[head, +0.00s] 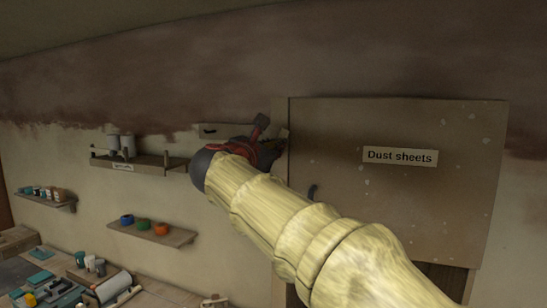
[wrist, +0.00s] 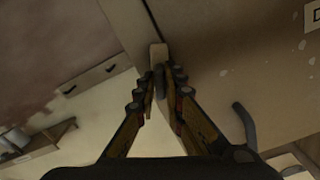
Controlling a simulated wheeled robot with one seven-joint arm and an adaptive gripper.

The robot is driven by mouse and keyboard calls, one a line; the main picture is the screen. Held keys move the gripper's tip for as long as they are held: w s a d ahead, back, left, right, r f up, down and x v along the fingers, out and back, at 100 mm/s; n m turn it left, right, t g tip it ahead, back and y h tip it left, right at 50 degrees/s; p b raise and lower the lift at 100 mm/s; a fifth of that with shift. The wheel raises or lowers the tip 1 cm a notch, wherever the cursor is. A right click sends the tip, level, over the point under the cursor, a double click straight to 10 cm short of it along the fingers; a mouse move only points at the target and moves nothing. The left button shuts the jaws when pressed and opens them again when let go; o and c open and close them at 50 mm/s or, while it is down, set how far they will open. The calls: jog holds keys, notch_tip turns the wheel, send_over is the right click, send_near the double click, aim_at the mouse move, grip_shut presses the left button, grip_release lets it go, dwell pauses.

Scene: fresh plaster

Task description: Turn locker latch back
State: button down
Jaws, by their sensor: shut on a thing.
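The locker (head: 397,195) is a brown door labelled "Dust sheets", on the right of the head view; its door also fills the upper right of the wrist view (wrist: 230,60). The latch (wrist: 158,54) is a small pale bar at the door's left edge, by the dark seam. My gripper (wrist: 165,80) is shut on the latch, with one finger on each side and the latch's far end showing beyond the tips. In the head view my gripper (head: 268,140) is at the door's upper left edge, and the latch is mostly hidden behind it.
A dark curved handle (wrist: 245,124) sticks out from the door below the latch. A cluttered workbench (head: 60,285) stands at lower left.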

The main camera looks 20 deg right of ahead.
jog(key=shift+s+d+f+m+b, duration=0.15)
jog(key=shift+f+m+b, duration=0.15)
jog(key=shift+m+b, duration=1.8)
jog(key=shift+d+f+m+b, duration=0.1)
jog(key=shift+f+m+b, duration=0.15)
jog(key=shift+m+b, duration=1.85)
jog(key=shift+s+d+f+m+b, duration=0.15)
jog(key=shift+f+m+b, duration=0.15)
jog(key=shift+m+b, duration=1.75)
jog(key=shift+m, duration=0.55)
jog(key=c, duration=1.9)
grip_release()
jog(key=v, duration=1.2)
